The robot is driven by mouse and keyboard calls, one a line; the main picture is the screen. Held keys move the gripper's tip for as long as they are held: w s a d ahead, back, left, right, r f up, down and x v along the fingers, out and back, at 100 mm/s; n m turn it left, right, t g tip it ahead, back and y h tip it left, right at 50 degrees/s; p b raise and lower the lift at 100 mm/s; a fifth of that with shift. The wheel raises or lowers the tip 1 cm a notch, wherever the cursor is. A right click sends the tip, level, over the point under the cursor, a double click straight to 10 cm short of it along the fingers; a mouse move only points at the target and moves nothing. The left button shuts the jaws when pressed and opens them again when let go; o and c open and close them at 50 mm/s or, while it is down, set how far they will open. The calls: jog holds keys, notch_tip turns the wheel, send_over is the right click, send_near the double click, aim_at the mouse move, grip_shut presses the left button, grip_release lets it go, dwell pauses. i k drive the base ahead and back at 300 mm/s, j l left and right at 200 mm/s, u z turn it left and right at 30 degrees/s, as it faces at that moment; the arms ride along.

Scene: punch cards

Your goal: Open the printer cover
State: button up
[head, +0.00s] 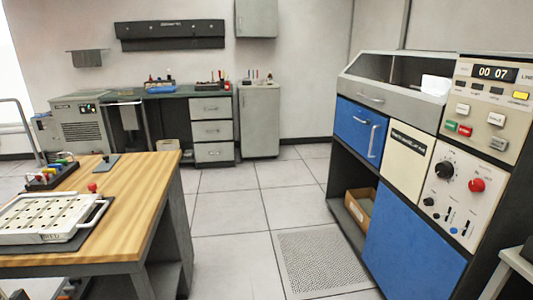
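The printer is most likely the large blue, cream and grey machine (415,242) on the right, whose control panel (488,95) shows 00 07 and part of the word LINE. Its grey top section (390,106) has a bar handle on its sloped front. Above it is a dark recessed or glazed area; I cannot tell whether the cover is open or shut. A white piece (435,86) shows at the right end of this area. My gripper is not in view.
A wooden workbench (135,190) with a white perforated tray (45,217) stands at left. A dark green desk and cabinets line the back wall. Tiled floor (230,210) is clear between. A light frame (515,262) juts in at lower right.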

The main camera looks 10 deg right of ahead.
aim_at(361, 82)
jog(key=i+j, duration=0.1)
jog(key=i, duration=1.8)
jog(key=l+z, duration=0.05)
jog(key=l, duration=0.05)
